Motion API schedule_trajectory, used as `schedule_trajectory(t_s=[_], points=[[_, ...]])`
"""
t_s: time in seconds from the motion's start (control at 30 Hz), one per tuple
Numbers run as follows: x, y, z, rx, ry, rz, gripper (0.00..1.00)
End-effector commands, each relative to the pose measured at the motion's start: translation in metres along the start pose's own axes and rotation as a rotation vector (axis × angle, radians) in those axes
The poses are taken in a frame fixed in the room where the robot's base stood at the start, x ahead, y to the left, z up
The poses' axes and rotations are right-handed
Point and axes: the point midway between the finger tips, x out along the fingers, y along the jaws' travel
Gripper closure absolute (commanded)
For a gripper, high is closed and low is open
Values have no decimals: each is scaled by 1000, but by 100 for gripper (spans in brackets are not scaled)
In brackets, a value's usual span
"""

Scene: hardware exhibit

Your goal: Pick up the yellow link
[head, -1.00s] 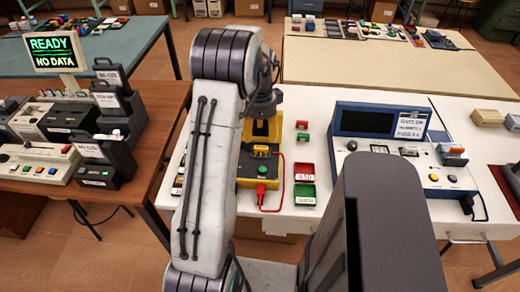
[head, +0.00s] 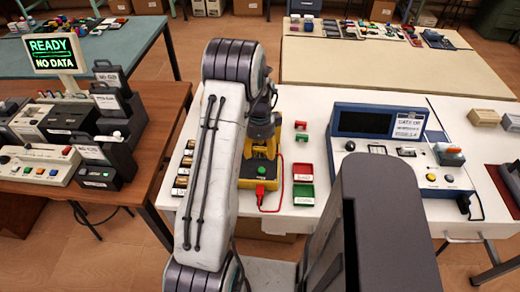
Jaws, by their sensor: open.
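I cannot make out a separate yellow link in the head view. A yellow test device (head: 246,171) with a green button and a red plug stands on the white table, and my arm covers part of it. My gripper (head: 263,138) is open, low over the back of this device, partly hidden by my arm. Its fingertips are too small to tell what lies between them. A small red link (head: 300,125) and a green link (head: 301,138) lie on the table to the right of my gripper.
A red tray (head: 303,168) and a green tray (head: 303,199) lie right of the device. A blue console (head: 345,151) stands farther right. Small parts (head: 181,181) sit at the table's left edge. A brown desk (head: 153,146) with equipment is at left.

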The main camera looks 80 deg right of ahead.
Motion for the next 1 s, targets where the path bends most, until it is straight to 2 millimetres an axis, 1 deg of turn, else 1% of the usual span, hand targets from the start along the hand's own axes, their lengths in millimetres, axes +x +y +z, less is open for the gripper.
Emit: schedule_trajectory(t_s=[0.3, 0.9, 1.0], points=[[2, 0, 0, 0, 0, 0, 42], [2, 0, 0, 0, 0, 0, 95], [2, 0, 0, 0, 0, 0, 96]])
